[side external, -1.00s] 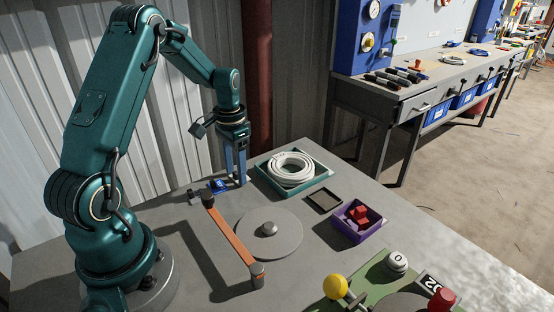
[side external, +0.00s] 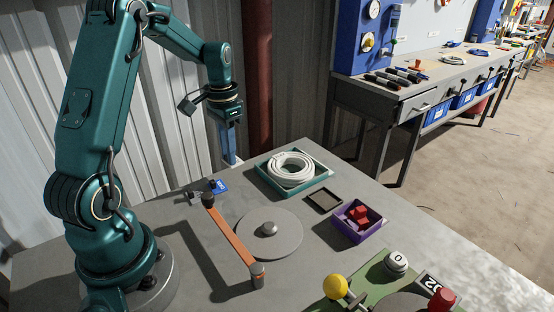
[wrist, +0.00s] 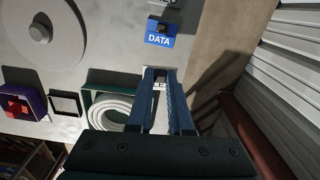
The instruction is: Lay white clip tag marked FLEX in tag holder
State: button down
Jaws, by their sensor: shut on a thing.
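My gripper (side external: 231,161) is raised above the far edge of the table, behind the blue tag. In the wrist view my gripper (wrist: 159,80) is shut on a small white piece (wrist: 157,71) at its fingertips, which looks like the white clip tag. Its FLEX marking cannot be read, and the fingers hide part of it. A small dark square tray (side external: 324,200), apparently the tag holder, lies empty on the table between the teal tray and the purple bin. It also shows in the wrist view (wrist: 51,104).
A blue tag marked DATA (wrist: 160,41) lies near a dark clip. A teal tray (side external: 264,181) holds a white cable coil (side external: 292,168). A purple bin (side external: 347,233) holds red pieces. An orange bar (side external: 231,235) and a grey disc (side external: 268,247) stand nearer.

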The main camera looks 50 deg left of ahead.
jog(key=s+a+r+n, duration=0.3)
jog(key=s+a+r, duration=0.4)
jog(key=shift+m, duration=0.8)
jog(key=w+d+f, duration=0.1)
jog(key=w+d, duration=0.5)
jog(key=w+d+f, duration=0.2)
jog(key=w+d, duration=0.4)
jog(key=w+d+f, duration=0.2)
jog(key=w+d, duration=0.4)
jog(key=w, duration=0.1)
jog(key=shift+d, duration=0.1)
jog(key=m, duration=0.2)
send_over(321, 201)
notch_tip(321, 201, down, 2)
jog(key=shift+w+f, duration=0.1)
jog(key=shift+f, duration=0.15)
jog(key=shift+d+f, duration=0.1)
jog(key=shift+f, duration=1.2)
jog(key=shift+f, duration=0.55)
